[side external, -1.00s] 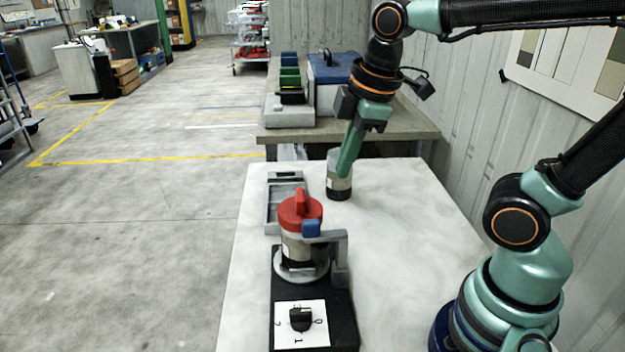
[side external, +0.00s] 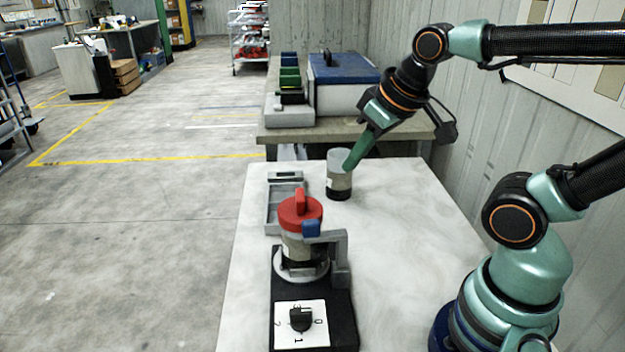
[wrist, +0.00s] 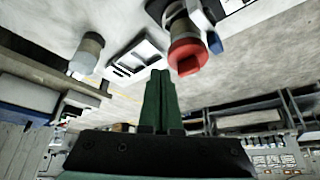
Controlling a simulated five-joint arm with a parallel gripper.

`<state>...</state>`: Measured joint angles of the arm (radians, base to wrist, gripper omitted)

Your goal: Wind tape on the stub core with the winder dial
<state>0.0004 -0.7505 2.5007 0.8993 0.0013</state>
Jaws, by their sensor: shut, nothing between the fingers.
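The winder (side external: 316,285) stands at the front of the white table. Its white dial plate (side external: 285,316) carries a black knob (side external: 301,318) and the numerals 0, 1 and 2. A core (side external: 295,247) stands upright on its turntable under a red cap (side external: 300,211), with a blue block (side external: 311,228) beside it. A second core (side external: 339,181), grey above and dark below, stands upright at the table's back; it also shows in the wrist view (wrist: 87,54). My gripper (side external: 349,170) is shut and empty, its tip close to that core's right side. The wrist view shows the closed fingers (wrist: 160,78) apart from it.
A grey slotted tray (side external: 270,207) lies behind the winder on the left. A bench (side external: 405,122) behind the table holds a blue-lidded box (side external: 343,68) and green and blue bins (side external: 290,78).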

